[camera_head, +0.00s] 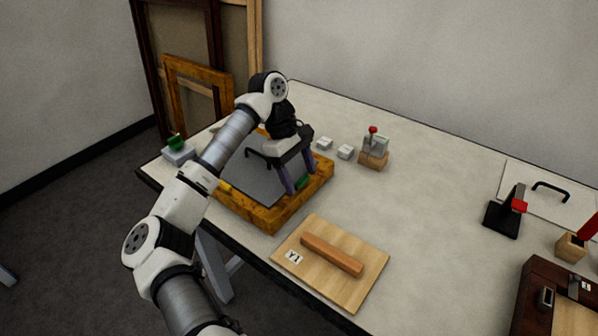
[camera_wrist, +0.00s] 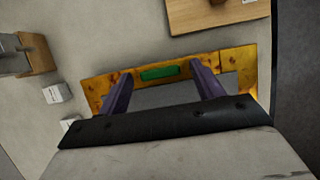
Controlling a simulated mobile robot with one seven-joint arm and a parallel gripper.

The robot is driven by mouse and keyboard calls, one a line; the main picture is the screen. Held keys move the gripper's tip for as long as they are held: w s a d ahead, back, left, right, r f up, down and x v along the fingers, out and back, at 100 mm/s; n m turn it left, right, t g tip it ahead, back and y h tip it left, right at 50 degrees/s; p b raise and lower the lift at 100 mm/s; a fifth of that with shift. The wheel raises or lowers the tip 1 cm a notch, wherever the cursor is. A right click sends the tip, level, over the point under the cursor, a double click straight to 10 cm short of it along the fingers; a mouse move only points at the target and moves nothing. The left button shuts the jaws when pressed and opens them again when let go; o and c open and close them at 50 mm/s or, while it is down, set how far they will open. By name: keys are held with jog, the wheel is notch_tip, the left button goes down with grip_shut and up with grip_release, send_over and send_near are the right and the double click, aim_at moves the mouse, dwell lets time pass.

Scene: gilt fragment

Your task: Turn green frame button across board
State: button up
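The gilt frame (camera_head: 262,217) lies flat on the table, with a grey board (camera_head: 262,188) inside it. The green frame button (camera_head: 302,182) is on the right-hand rail; in the wrist view the green button (camera_wrist: 160,72) lies lengthwise along the rail, not over the board. My gripper (camera_head: 299,184) is above that rail, pointing down. Its two purple fingers are wide apart, one toward each end of the button, and nothing is held. Whether the fingertips touch the rail, I cannot tell. A yellow button (camera_head: 225,187) shows on the left rail, partly behind my arm.
A wooden board (camera_head: 347,287) with a bar (camera_head: 332,254) lies in front of the frame. Two small white blocks (camera_head: 345,152) and a red-knobbed block (camera_head: 374,153) stand behind it. A green-knobbed block (camera_head: 177,150) is at left. The table middle is clear.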

jog(key=c, duration=0.9)
